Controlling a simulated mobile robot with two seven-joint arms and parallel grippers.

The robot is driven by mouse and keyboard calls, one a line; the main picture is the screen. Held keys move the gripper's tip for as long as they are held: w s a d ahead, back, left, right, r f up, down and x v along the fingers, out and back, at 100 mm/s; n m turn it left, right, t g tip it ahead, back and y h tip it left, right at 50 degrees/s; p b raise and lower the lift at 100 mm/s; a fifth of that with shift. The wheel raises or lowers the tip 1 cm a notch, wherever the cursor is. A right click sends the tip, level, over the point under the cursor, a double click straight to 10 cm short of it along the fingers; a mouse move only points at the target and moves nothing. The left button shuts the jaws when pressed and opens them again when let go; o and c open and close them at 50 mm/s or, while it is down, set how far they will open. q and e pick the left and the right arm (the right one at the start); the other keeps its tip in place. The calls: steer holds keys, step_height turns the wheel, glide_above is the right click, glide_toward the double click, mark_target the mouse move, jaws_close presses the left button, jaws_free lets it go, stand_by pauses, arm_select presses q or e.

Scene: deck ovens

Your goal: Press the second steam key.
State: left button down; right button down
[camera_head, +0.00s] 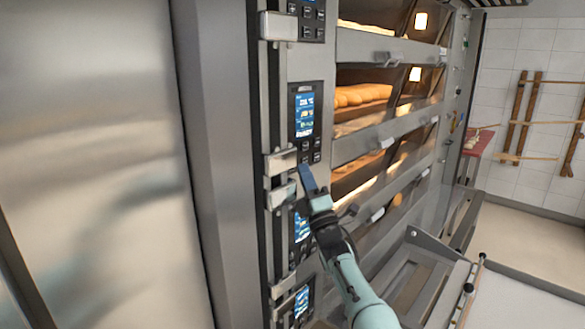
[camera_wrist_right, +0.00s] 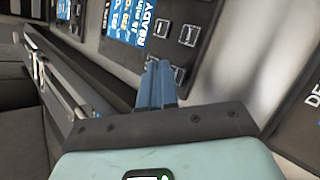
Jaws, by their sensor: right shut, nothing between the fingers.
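The second deck's control panel (camera_head: 304,113) has a lit blue display and small dark keys (camera_head: 311,152) below it. In the right wrist view the panel (camera_wrist_right: 165,45) shows several square, light-edged keys, one of them (camera_wrist_right: 189,35) clear of my fingers. Key labels are too small to read, so I cannot tell which is the steam key. My right gripper (camera_head: 308,180) is shut and empty, its blue fingers just below these keys. In the right wrist view its fingertips (camera_wrist_right: 157,70) overlap the lower keys and partly hide them. I cannot tell if they touch. My left gripper is not in view.
Loaves (camera_head: 362,95) sit behind the second deck's glass. Metal handles (camera_head: 281,161) stick out left of the panel. Oven door handles (camera_head: 377,214) project at the right. More control panels lie above and below. A grey trolley (camera_head: 415,280) stands at lower right.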

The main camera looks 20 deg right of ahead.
steer(key=shift+w+a, duration=0.1)
steer(key=shift+w, duration=0.05)
steer(key=shift+w+a, duration=0.1)
steer(key=shift+w, duration=0.15)
steer(key=shift+w+a+p, duration=0.1)
steer(key=shift+w+p, duration=0.2)
steer(key=shift+p, duration=0.05)
stand_by(0.8)
steer(key=shift+s+d+b, duration=0.25)
steer(key=shift+s+b, duration=0.45)
steer(key=shift+b, duration=0.5)
steer(key=s+b, duration=0.1)
steer(key=b, duration=0.1)
steer(key=s+d+b, duration=0.1)
steer(key=s+b, duration=0.1)
steer(key=s+d+b, duration=0.1)
steer(key=b, duration=0.1)
steer(key=shift+s+f, duration=0.25)
stand_by(0.4)
